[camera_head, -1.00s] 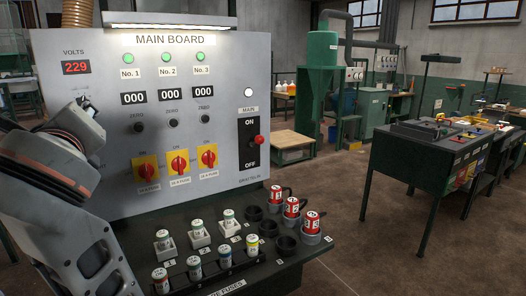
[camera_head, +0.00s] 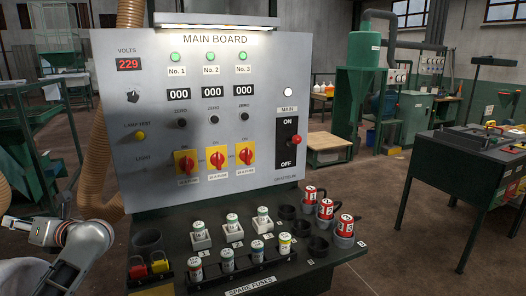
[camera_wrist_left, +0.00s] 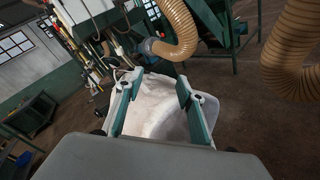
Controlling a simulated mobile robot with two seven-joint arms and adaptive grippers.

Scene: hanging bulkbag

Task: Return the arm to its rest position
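My left arm comes in at the lower left edge of the head view, with the left gripper (camera_head: 18,226) reaching left, partly cut by the frame edge. In the left wrist view the two green-grey fingers (camera_wrist_left: 157,92) stand wide apart, and nothing is seen held between them. A white bulk bag (camera_wrist_left: 160,108) lies beyond and below the fingers; I cannot tell whether they touch it. My right gripper is in neither view.
The main board (camera_head: 205,100) stands right of my arm, with a fuse shelf (camera_head: 330,262) below it. A ribbed tan hose (camera_head: 97,165) hangs close behind my arm. A dark green table (camera_head: 455,170) stands at the right. Open floor (camera_head: 385,200) lies between.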

